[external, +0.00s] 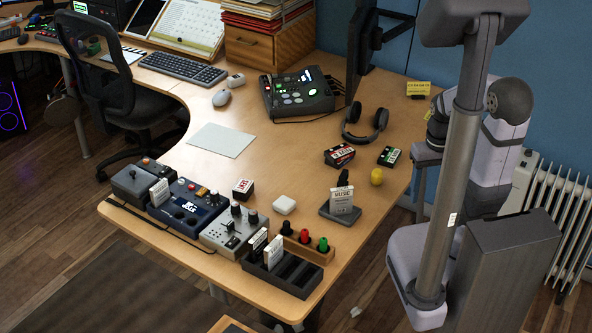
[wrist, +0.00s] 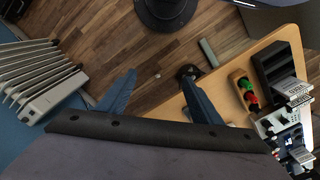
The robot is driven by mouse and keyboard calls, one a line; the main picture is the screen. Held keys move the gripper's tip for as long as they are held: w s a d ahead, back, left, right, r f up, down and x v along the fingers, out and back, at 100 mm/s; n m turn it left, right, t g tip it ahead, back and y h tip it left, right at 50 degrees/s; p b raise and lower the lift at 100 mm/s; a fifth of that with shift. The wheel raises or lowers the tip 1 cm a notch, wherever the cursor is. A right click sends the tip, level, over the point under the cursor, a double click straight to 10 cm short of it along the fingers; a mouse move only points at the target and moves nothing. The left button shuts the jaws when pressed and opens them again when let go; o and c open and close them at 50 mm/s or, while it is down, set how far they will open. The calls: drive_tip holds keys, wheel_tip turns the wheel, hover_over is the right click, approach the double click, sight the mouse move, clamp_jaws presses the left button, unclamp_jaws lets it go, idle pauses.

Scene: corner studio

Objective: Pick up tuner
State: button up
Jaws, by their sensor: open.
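No object in view can be surely told as the tuner. Another is a small black and green box (external: 389,156) near the desk's right edge. My gripper (wrist: 160,76) shows in the wrist view, its two blue-grey fingers apart with nothing held between them. It points over the wooden floor beside the desk. I cannot make out the fingers in the external view.
A radiator (wrist: 45,75) stands left in the wrist view.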

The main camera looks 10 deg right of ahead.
drive_tip(key=r, duration=0.2)
drive_tip(key=m+t+y+b, duration=0.7)
drive_tip(key=m+y, duration=0.5)
drive_tip(key=m, duration=1.3)
hover_over(346, 176)
drive_tip(key=s+d, duration=0.3)
drive_tip(key=d, duration=0.2)
drive_tip(key=shift+t, duration=0.4)
drive_tip(key=f, duration=1.1)
drive_tip(key=f+p, duration=0.1)
drive_tip(key=f, duration=0.5)
drive_tip(key=shift+s+a, duration=0.25)
drive_tip(key=shift+a, duration=0.05)
drive_tip(key=shift+f, duration=0.35)
drive_tip(key=shift+p+x, duration=0.65)
drive_tip(key=shift+x, duration=1)
drive_tip(key=shift+f+p+x, duration=0.15)
drive_tip(key=shift+p+x, duration=0.1)
drive_tip(key=shift+x, duration=0.75)
drive_tip(key=shift+f+p+x, duration=0.15)
drive_tip(key=shift+p+x, duration=0.1)
drive_tip(key=shift+x, duration=0.8)
drive_tip(key=shift+s+d, duration=0.1)
drive_tip(key=c, duration=1.1)
